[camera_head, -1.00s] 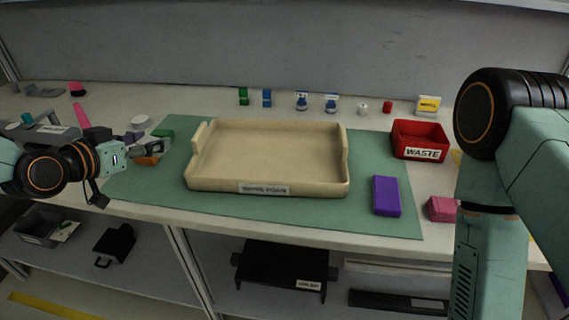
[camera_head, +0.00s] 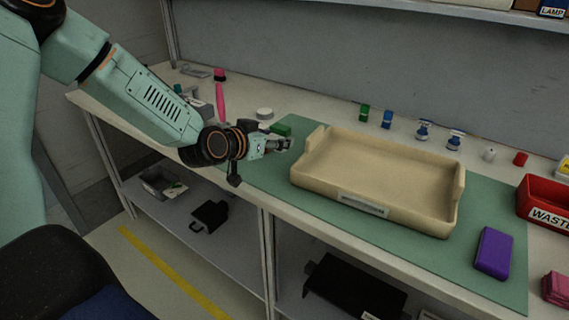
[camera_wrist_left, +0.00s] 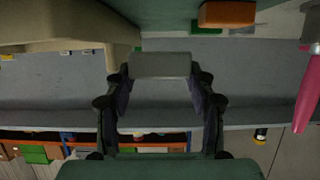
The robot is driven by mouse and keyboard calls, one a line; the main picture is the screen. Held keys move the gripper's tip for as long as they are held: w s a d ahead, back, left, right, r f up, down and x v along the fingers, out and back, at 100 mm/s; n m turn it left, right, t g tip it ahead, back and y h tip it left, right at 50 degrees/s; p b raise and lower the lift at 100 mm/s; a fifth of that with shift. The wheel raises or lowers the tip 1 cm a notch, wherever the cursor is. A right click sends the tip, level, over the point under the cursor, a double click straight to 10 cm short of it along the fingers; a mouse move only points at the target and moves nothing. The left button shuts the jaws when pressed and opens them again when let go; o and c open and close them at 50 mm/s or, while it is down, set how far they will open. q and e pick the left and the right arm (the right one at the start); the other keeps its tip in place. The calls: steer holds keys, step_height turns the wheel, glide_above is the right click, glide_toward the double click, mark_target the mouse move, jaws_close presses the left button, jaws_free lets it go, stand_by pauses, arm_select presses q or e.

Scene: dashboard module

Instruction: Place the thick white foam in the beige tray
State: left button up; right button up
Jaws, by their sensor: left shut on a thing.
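The beige tray (camera_head: 380,180) sits on the green mat, with a label on its front wall; its floor is empty. My left gripper (camera_head: 283,145) is just left of the tray, at its left end. In the left wrist view, my left gripper (camera_wrist_left: 160,80) is shut on a pale grey-white block, the thick white foam (camera_wrist_left: 160,65), held between the fingertips. The tray (camera_wrist_left: 70,25) also shows at the upper left of that view, apart from the foam. In the head view the foam is mostly hidden by the fingers. My right gripper is out of view.
A green block (camera_head: 281,129) lies behind my left gripper. An orange block (camera_wrist_left: 227,14) shows in the wrist view. A purple block (camera_head: 494,252) lies right of the tray, near the red waste bin (camera_head: 545,197). A pink tool (camera_head: 220,95) is at the left.

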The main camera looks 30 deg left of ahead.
mark_target(275, 168)
arm_select(q)
steer(key=shift+w+d+f, duration=0.1)
steer(key=shift+d+f, duration=0.15)
steer(key=shift+f, duration=0.6)
steer(key=f, duration=0.1)
steer(key=f+b, duration=0.1)
steer(key=f, duration=0.1)
steer(key=shift+s+a+b, duration=0.2)
steer(key=shift+a+b, duration=0.05)
steer(key=shift+b, duration=0.1)
steer(key=shift+d+f, duration=0.1)
steer(key=shift+f, duration=0.3)
steer(key=shift+w+d+r, duration=0.1)
steer(key=shift+w+d, duration=0.05)
steer(key=shift+w, duration=0.1)
steer(key=shift+s+f, duration=0.2)
steer(key=shift+s, duration=0.05)
steer(key=o, duration=0.4)
steer(key=shift+o, duration=0.3)
steer(key=shift+w, duration=0.2)
steer(key=shift+s, duration=0.1)
